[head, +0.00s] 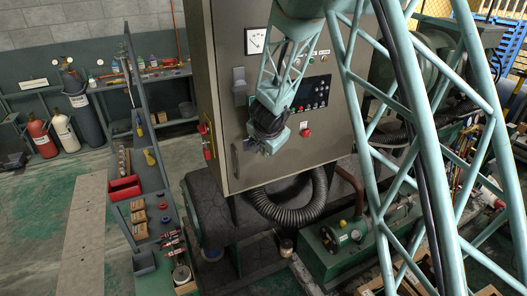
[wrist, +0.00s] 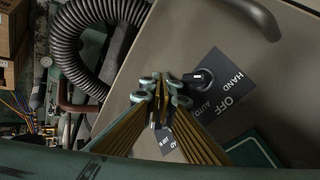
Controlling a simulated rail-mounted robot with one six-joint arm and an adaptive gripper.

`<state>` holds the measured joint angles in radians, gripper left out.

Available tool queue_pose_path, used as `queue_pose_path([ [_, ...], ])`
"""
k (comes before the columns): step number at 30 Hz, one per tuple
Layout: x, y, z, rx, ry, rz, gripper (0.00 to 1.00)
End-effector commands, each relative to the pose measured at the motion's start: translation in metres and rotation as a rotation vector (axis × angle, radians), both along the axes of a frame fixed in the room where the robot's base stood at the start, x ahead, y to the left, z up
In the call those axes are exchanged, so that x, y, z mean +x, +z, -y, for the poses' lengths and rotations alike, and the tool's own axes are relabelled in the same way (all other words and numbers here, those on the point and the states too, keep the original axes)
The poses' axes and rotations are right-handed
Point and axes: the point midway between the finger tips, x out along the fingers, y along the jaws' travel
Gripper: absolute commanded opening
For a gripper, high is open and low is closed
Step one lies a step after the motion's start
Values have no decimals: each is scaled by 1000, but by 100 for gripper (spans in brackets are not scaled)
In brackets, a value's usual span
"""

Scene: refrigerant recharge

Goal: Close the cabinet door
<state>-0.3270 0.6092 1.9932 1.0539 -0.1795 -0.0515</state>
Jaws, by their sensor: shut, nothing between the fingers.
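The grey cabinet door (head: 225,60) faces me in the head view, with a gauge, a button panel and a red button on it. Its bar handle (head: 234,160) is near the lower left edge. The door also fills much of the wrist view (wrist: 130,125), with the curved handle (wrist: 258,14) at the top. My gripper (head: 262,148) is in front of the door's lower part, right of the handle. In the wrist view its fingers (wrist: 162,88) are together and empty, beside the HAND/OFF/AUTO switch (wrist: 202,79). I cannot tell if it touches the door or if the door is fully shut.
A ribbed black hose (head: 300,208) curves below the cabinet. A green box (head: 345,240) sits low at the right. A shelf bench with a red bin (head: 124,188) and tools stands at the left, gas cylinders (head: 62,128) behind it. Floor is clear at far left.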

Motion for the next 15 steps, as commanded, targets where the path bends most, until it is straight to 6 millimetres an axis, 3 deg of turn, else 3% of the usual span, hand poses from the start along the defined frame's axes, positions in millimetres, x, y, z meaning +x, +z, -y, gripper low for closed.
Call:
queue_pose_path([
  [15, 21, 1, 7, -1, -18, 5, 0],
])
